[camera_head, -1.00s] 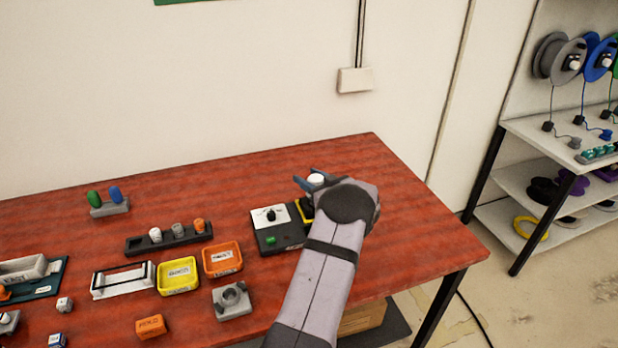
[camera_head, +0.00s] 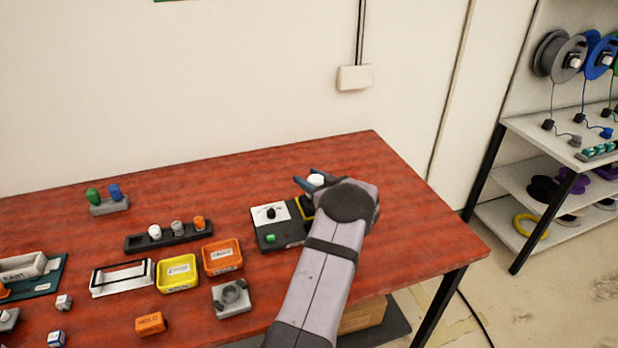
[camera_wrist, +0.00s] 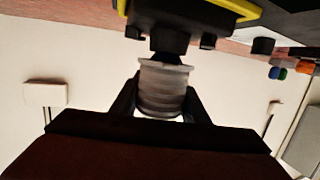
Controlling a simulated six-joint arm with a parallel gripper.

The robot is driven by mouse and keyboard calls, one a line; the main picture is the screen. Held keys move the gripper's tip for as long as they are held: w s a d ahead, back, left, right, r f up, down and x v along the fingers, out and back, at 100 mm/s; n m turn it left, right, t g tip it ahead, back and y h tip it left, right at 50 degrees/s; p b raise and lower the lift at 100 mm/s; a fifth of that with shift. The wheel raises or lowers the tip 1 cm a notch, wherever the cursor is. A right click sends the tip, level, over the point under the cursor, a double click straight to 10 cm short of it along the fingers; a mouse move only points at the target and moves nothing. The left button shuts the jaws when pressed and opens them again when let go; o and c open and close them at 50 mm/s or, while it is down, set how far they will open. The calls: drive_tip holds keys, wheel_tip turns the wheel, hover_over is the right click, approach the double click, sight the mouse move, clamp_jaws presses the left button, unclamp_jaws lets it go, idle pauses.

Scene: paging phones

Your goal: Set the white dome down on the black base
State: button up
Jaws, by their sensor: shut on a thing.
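The white dome (camera_head: 316,180) is between the fingers of my gripper (camera_head: 310,181), above the right side of a dark control box. In the wrist view my gripper (camera_wrist: 162,88) is shut on the dome (camera_wrist: 162,92), which shows as a pale, ribbed round body. The black base (camera_wrist: 168,42) is at the dome's end in the wrist view, with a yellow-edged dark part behind it. The dome lines up with the base and looks touching or very close; I cannot tell whether it is seated. In the head view my gripper and wrist hide most of the base.
The dark control box (camera_head: 266,241) with a white dial panel and green button stands left of my gripper. Orange (camera_head: 222,257) and yellow (camera_head: 177,273) trays and a rack of knobs (camera_head: 168,239) are farther left. The table is clear behind and right of my gripper.

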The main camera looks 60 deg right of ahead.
drive_tip(key=shift+f+b, duration=0.65)
drive_tip(key=shift+f, duration=0.7)
idle(1.6)
drive_tip(key=o, duration=1.1)
drive_tip(key=shift+o, duration=0.8)
drive_tip(key=shift+o, duration=0.9)
drive_tip(key=shift+r, duration=0.1)
drive_tip(key=shift+r+p, duration=2.6)
drive_tip(key=shift+r, duration=0.6)
